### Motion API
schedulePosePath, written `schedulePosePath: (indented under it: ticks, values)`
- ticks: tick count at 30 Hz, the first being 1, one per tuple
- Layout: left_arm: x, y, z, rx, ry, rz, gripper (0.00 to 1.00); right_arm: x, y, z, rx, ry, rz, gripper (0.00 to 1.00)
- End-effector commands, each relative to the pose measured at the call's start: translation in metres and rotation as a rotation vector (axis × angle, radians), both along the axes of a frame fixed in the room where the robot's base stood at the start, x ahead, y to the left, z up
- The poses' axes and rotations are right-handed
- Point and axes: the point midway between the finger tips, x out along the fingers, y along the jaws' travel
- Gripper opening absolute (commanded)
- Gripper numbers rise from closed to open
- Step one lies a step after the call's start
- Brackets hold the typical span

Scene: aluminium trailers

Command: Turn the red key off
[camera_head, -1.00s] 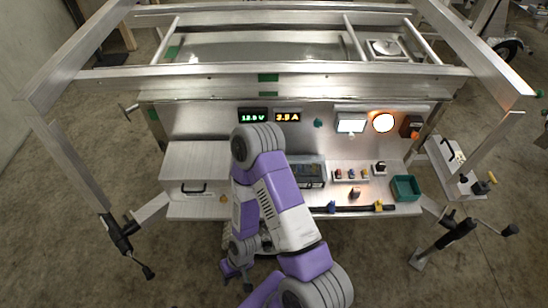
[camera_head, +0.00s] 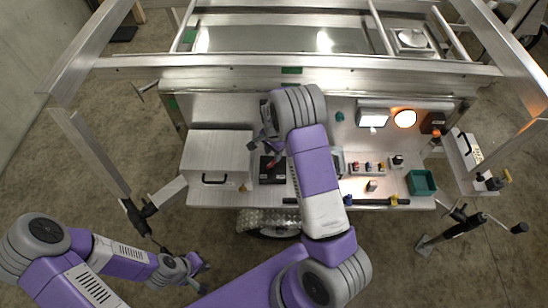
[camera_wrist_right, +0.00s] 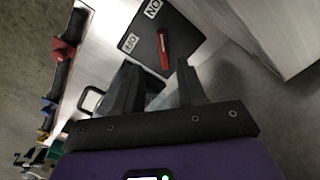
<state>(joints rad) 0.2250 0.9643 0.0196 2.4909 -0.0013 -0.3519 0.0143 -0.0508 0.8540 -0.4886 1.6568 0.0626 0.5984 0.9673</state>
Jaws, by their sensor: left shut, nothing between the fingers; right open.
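A black switch panel (camera_head: 273,176) lies on the metal bench, right of a grey box. The red key (camera_head: 274,162) stands on it, small in the head view. In the right wrist view the key (camera_wrist_right: 163,52) is a narrow red bar on the panel (camera_wrist_right: 180,35), beside the white "OFF" and "ON" labels. I cannot tell which label it points at. My right gripper (camera_wrist_right: 158,88) is open, its fingers apart near the key with nothing between them. In the head view it is partly hidden by its wrist. My left gripper (camera_head: 192,277) is shut and empty, low at the left, away from the bench.
A grey box with a handle (camera_head: 218,158) stands left of the panel. Small coloured switches (camera_head: 366,167), a green bin (camera_head: 421,182) and a black bar with clips (camera_head: 375,201) are to the right. Frame beams (camera_head: 270,62) cross above the bench.

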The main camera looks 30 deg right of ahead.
Motion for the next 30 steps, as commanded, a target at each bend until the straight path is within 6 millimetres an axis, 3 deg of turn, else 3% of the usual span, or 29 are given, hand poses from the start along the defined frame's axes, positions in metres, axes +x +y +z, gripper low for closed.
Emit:
schedulePosePath:
  ticks: [2, 5, 18, 29, 30]
  values:
    - [0.000, 0.000, 0.000, 0.000, 0.000, 0.000, 0.00, 0.006, -0.006, 0.008, -0.009, 0.000, -0.036, 0.40]
    - [0.000, 0.000, -0.001, 0.000, 0.000, 0.000, 0.00, 0.007, -0.008, 0.003, -0.012, 0.004, -0.054, 0.40]
    - [0.000, 0.000, -0.008, 0.000, 0.000, 0.000, 0.00, 0.007, -0.007, -0.059, -0.011, 0.003, -0.051, 0.40]
    - [0.000, 0.000, -0.008, 0.000, 0.000, 0.000, 0.00, 0.007, -0.007, -0.064, -0.011, 0.002, -0.050, 0.40]
    - [0.000, 0.000, -0.008, 0.000, 0.000, 0.000, 0.00, 0.007, -0.007, -0.064, -0.011, 0.002, -0.050, 0.34]
